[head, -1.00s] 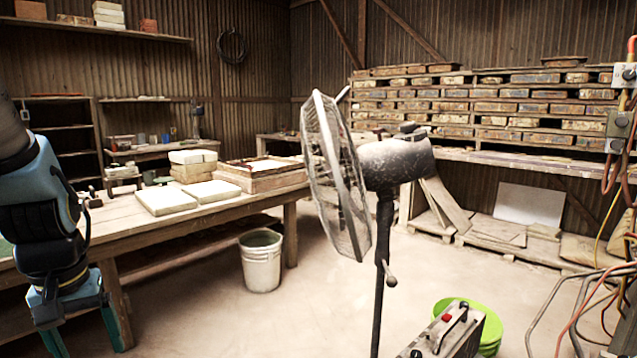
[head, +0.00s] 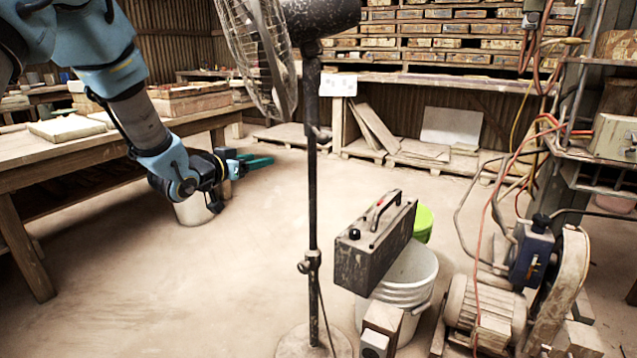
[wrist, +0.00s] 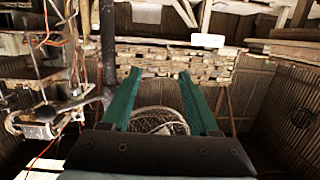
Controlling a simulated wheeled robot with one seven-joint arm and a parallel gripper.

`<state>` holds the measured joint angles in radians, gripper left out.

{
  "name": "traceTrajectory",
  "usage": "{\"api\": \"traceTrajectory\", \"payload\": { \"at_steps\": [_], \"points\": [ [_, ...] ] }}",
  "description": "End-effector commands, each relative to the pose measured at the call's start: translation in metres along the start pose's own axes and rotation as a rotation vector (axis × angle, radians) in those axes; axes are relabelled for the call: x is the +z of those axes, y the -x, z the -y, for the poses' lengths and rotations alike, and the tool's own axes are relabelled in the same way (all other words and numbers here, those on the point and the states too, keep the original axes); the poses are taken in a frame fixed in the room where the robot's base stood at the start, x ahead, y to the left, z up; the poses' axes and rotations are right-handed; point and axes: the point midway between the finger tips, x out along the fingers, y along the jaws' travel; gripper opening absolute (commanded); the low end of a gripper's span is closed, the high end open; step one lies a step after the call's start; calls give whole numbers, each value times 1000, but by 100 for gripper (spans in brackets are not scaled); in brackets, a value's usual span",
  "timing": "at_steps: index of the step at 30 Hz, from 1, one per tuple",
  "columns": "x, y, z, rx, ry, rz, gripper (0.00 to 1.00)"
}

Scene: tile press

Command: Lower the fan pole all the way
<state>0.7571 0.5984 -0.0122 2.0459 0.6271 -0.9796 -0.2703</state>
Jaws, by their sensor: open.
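The fan pole (head: 312,190) stands upright, thin and dark, on a round base (head: 315,345). A clamp with a knob (head: 311,263) sits low on it, and a small lever (head: 321,135) sits higher, below the fan head (head: 322,17). The wire fan cage (head: 258,55) is cut by the top edge. My gripper (head: 252,158) is open and empty, left of the pole and apart from it in the picture, pointing right. In the wrist view, which looks upside down, the open green fingers frame the cage (wrist: 160,121); a dark upright (wrist: 108,40), apparently the pole, is left of them.
A motor machine (head: 490,305) and hoses fill the right. A wooden table (head: 60,150) is at left. The floor between is clear.

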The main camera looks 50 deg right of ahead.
Motion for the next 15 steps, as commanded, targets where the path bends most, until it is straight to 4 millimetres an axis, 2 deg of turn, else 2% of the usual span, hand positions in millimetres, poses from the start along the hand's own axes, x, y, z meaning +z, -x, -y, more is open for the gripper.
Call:
{"api": "traceTrajectory", "payload": {
  "at_steps": [1,3,6,11,15],
  "points": [
    [13,-18,-27,74,-7,-51,61],
    [12,-30,-53,150,-8,-108,61],
    [9,-38,-75,211,-9,-155,61],
    [4,-49,-83,230,-8,-171,61],
    [0,-70,-88,229,-8,-170,61]
  ]
}}
